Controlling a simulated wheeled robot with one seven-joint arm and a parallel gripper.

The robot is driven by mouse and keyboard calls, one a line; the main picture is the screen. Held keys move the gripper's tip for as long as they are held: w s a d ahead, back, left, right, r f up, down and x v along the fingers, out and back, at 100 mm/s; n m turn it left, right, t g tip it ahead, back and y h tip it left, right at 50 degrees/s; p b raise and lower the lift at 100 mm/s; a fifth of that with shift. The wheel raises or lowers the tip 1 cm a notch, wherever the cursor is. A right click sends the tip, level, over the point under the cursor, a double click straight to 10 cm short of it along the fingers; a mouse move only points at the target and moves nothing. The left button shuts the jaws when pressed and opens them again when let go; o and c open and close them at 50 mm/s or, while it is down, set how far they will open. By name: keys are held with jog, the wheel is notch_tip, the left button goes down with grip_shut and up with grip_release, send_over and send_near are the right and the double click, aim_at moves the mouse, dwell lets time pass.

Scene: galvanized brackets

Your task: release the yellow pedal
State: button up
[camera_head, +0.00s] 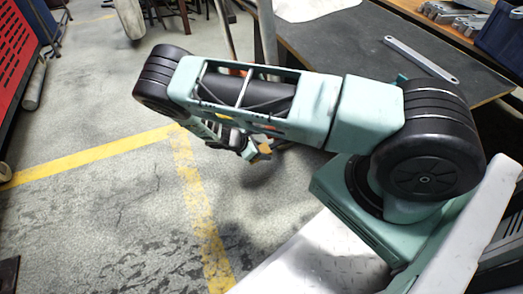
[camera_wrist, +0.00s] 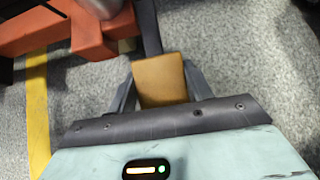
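The yellow pedal (camera_wrist: 161,78) is a flat, orange-yellow pad on a dark lever (camera_wrist: 149,28) in the wrist view. My gripper (camera_wrist: 160,88) has a grey finger on each side of the pad. Both fingers lean in against its side edges with no clear gap, so it looks shut on the pedal. The fingertips are partly hidden by the pad. In the head view, a small yellow piece that looks like the pedal (camera_head: 264,149) shows under my forearm, and the gripper there is mostly hidden.
A red-orange structure (camera_wrist: 45,28) stands at the upper left of the wrist view, close to the pedal. In the head view a dark-topped table (camera_head: 350,45) with a wrench (camera_head: 420,58) on it is behind my arm. The floor (camera_head: 95,205) at left is clear.

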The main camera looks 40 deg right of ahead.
aim_at(265, 148)
jog(key=c, duration=0.4)
jog(key=r+y+p, duration=0.1)
jog(key=p, duration=0.2)
jog(key=shift+r+p, duration=0.3)
jog(key=r+y+p, duration=0.1)
jog(key=p, duration=0.2)
jog(key=r+t+y+p, duration=0.1)
jog(key=p, duration=0.2)
jog(key=shift+s+d+y, duration=0.1)
jog(key=shift+d+y, duration=0.05)
jog(key=shift+y, duration=0.25)
jog(key=shift+r+y+p, duration=0.15)
jog(key=shift+y+p, duration=0.45)
jog(key=shift+p, duration=0.4)
jog(key=o, duration=1.4)
